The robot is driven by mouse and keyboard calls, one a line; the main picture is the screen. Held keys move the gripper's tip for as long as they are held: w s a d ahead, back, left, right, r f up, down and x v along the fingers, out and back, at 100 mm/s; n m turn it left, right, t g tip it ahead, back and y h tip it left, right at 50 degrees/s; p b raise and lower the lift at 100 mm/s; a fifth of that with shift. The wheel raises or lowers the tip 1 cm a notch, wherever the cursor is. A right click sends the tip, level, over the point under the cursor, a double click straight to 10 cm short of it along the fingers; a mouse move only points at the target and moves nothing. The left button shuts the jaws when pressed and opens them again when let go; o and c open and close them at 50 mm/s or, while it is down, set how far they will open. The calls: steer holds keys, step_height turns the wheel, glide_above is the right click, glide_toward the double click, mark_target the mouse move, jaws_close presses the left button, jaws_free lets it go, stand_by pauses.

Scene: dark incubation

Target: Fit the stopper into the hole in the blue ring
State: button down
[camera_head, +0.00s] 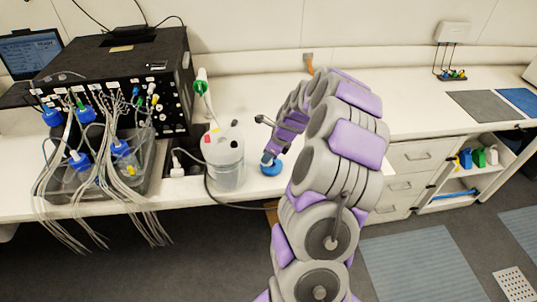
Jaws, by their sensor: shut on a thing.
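The blue ring (276,170) lies on the white bench, to the right of the white container. My gripper (268,160) is directly over the ring's left part, pointing down, and looks very close to it. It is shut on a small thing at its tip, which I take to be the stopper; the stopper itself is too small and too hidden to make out. The hole in the ring is covered by my gripper. I cannot tell whether the stopper touches the ring.
A dark cable curves along the bench front. A black box (115,75) and a tray of bottles with hanging tubes fill the left. The bench right of my arm is mostly clear.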

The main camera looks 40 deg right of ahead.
steer(key=shift+d+f+p, duration=0.45)
steer(key=shift+d+f, duration=0.55)
steer(key=shift+f, duration=0.05)
steer(key=shift+a+r, duration=0.2)
steer(key=shift+a, duration=0.55)
steer(key=shift+d+p, duration=0.55)
steer(key=shift+d, duration=0.4)
steer(key=shift+a, duration=0.25)
steer(key=shift+d+f, duration=0.1)
steer(key=shift+d+f, duration=0.25)
steer(key=shift+a+f+p, duration=0.2)
steer(key=shift+f+p, duration=0.05)
steer(key=shift+p, duration=0.1)
